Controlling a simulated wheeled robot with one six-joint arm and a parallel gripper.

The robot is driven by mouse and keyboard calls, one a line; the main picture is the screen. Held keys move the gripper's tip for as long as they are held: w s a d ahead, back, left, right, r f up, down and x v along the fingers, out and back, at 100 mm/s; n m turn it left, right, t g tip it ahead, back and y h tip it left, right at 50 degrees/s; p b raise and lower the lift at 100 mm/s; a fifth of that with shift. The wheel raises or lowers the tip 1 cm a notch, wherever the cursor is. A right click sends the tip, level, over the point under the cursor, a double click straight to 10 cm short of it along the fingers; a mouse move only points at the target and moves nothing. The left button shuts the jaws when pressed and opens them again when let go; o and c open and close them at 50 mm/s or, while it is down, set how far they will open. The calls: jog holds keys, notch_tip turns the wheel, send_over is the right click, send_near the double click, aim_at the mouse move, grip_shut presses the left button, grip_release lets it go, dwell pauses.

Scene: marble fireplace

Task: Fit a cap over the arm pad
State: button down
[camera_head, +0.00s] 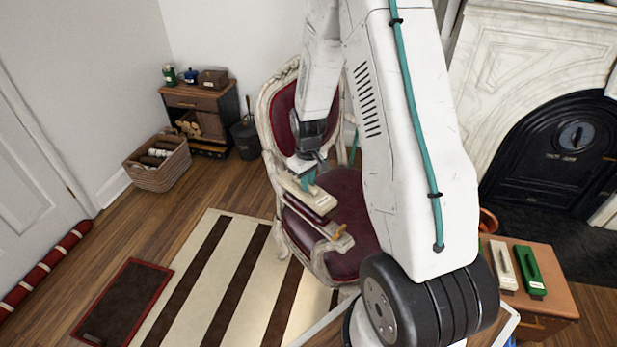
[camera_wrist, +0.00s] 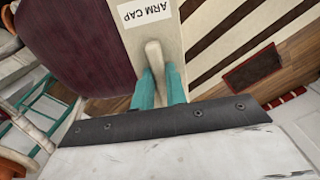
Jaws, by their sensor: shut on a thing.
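My gripper (camera_head: 309,178) has its teal fingers shut on the upright handle of a cream arm cap (camera_head: 295,186). In the wrist view the fingers (camera_wrist: 161,88) clasp the handle, and the cap's plate (camera_wrist: 176,42) carries a white "ARM CAP" label. The cap is at the near arm of a cream-framed chair (camera_head: 346,190) with burgundy upholstery. A dark red arm pad (camera_head: 305,211) shows just below the cap and is partly hidden by it. I cannot tell whether cap and pad touch. In the wrist view, burgundy upholstery (camera_wrist: 80,45) lies beside the cap.
A small wooden table (camera_head: 553,297) at right holds a cream handled piece (camera_head: 503,266) and a green one (camera_head: 529,270). A marble fireplace (camera_head: 520,60) stands behind it. A basket (camera_head: 157,176) and cabinet (camera_head: 203,98) are at the back left. A striped rug (camera_head: 215,285) has clear room.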

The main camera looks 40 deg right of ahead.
jog(key=shift+f, duration=3.05)
jog(key=c, duration=1.3)
grip_release()
jog(key=shift+c, duration=0.2)
notch_tip(320, 180, up, 8)
jog(key=shift+f, duration=0.1)
